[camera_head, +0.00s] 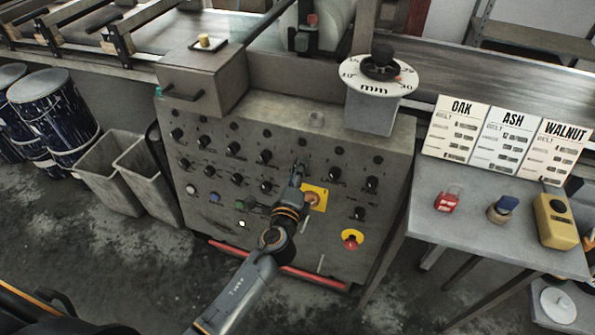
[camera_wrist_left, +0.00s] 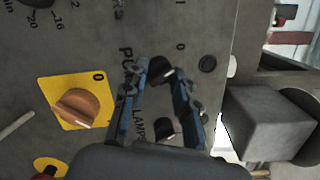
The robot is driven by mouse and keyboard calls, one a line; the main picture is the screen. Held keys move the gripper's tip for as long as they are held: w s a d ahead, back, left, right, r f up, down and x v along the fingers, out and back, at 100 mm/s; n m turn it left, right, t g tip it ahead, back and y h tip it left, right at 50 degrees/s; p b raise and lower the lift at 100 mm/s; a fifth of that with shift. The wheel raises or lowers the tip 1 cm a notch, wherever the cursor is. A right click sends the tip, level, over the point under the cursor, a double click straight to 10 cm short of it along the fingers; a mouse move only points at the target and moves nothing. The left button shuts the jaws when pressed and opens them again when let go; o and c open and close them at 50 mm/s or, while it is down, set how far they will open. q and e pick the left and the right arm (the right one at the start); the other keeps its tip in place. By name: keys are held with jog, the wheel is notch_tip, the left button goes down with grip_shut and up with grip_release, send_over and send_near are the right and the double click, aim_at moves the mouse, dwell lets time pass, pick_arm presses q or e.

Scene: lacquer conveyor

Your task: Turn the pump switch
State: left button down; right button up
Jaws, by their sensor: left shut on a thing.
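My left gripper (camera_head: 297,174) reaches the front of the grey control panel (camera_head: 240,222) from below, close to the orange knob (camera_head: 312,199) on its yellow plate. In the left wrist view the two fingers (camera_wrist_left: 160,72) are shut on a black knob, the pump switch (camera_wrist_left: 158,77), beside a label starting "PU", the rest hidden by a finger. In the head view the gripper hides this switch. Another black knob, the lamps switch (camera_wrist_left: 164,129), sits nearer the palm by the label "LAMPS". The orange knob (camera_wrist_left: 77,107) shows to the left. My right gripper is not in view.
Several black knobs cover the panel, with a red button (camera_head: 350,242) low on the right. A dial box (camera_head: 371,111) stands on top. A side table (camera_head: 425,203) at right holds a red block (camera_head: 447,204), a blue-topped item (camera_head: 501,209) and a yellow device (camera_head: 557,221).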

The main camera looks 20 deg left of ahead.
pick_arm(q)
jog(key=c, duration=1)
grip_release()
jog(key=shift+c, duration=0.2)
jog(key=s+d, duration=0.1)
jog(key=s, duration=1.1)
jog(key=shift+r, duration=0.35)
jog(key=shift+d, duration=0.1)
